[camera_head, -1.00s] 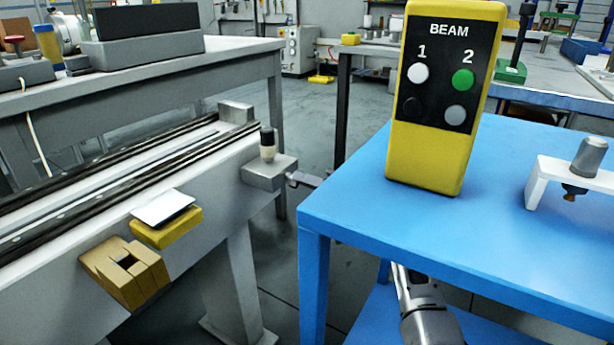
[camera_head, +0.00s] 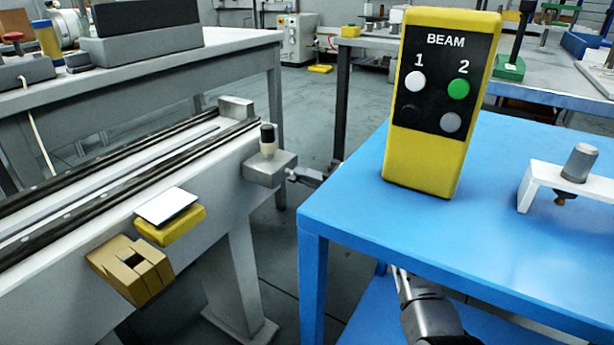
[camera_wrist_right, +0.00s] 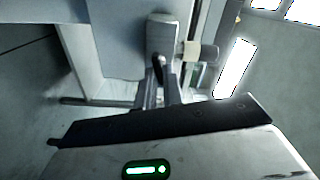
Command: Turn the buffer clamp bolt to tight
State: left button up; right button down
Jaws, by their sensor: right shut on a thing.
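A grey buffer block (camera_head: 268,170) sits at the near end of the rail, with a black-and-cream knob (camera_head: 267,141) upright on its top. My right gripper (camera_head: 293,175) reaches the right side of this block from behind the blue table. In the right wrist view, the fingers of my right gripper (camera_wrist_right: 159,86) are shut on a small dark bolt (camera_wrist_right: 158,66) that sticks out of the block (camera_wrist_right: 162,34). The fingers hide most of the bolt, and I cannot tell how far it is turned. My left gripper is not in view.
The blue table (camera_head: 345,225) stands close on the right and hides part of my right arm. A yellow BEAM button box (camera_head: 410,165) and a white bracket (camera_head: 526,192) stand on it. A yellow pad (camera_head: 178,226) and a tan notched block (camera_head: 120,266) are on the rail's side.

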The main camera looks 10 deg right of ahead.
jog(key=shift+f, duration=0.15)
jog(key=c, duration=1.5)
grip_release()
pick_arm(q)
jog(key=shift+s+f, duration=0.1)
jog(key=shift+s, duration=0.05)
